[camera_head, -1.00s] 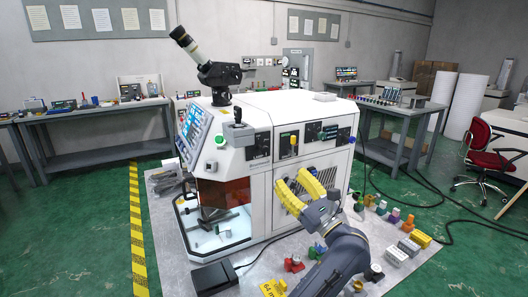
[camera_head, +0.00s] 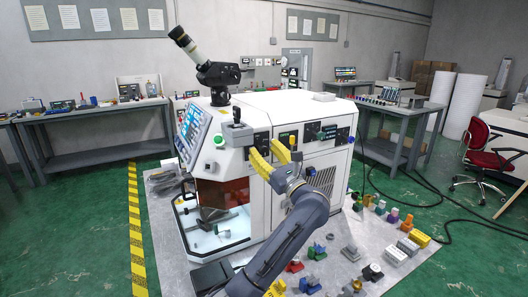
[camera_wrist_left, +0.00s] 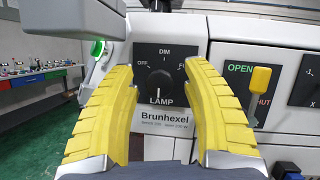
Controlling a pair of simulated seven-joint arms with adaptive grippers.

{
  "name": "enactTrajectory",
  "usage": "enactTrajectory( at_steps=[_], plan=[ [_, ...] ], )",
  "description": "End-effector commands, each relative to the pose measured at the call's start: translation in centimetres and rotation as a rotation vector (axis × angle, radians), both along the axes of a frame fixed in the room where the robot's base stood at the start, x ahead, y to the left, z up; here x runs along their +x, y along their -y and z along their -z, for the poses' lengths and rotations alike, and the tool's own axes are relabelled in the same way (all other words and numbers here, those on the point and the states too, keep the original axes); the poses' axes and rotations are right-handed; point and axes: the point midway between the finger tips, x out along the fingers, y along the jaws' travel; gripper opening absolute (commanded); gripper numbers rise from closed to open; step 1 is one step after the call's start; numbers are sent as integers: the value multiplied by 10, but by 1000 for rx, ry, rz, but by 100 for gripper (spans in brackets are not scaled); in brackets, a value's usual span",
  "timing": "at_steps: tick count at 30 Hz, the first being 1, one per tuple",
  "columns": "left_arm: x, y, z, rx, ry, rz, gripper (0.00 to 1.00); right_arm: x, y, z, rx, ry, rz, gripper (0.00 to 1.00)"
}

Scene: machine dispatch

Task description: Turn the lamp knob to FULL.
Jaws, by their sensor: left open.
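The lamp knob (camera_wrist_left: 159,84) is a black round dial on a black panel (camera_wrist_left: 148,54) marked OFF, DIM and FULL, with LAMP printed below. A pale mark shows at its lower side; FULL is partly covered by a finger. My left gripper (camera_wrist_left: 158,72) is open, with one yellow finger on each side of the knob; I cannot tell if they touch it. In the head view, my left gripper (camera_head: 265,148) is at the machine's front, in front of the lamp panel (camera_head: 261,138). My right gripper is not in view.
A yellow-handled OPEN/SHUT lever (camera_wrist_left: 260,82) stands just right of the knob. A green button (camera_wrist_left: 97,48) is to the left. The white machine (camera_head: 290,104) carries a joystick (camera_head: 237,116) above the panel. Several coloured knobs and blocks (camera_head: 409,246) lie on the grey floor plate.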

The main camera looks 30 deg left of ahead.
Motion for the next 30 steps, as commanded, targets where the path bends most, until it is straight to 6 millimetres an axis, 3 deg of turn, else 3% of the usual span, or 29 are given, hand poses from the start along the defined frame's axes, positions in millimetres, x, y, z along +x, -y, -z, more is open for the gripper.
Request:
enactTrajectory(
  at_steps=[10, 23, 30],
  plan=[
    [0, -1, -1, 0, 0, 0, 50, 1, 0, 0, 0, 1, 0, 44],
    [0, -1, 0, 0, 0, 0, 0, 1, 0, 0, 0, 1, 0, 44],
    [0, -1, -1, 0, 0, 0, 0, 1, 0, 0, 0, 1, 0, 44]
  ],
)
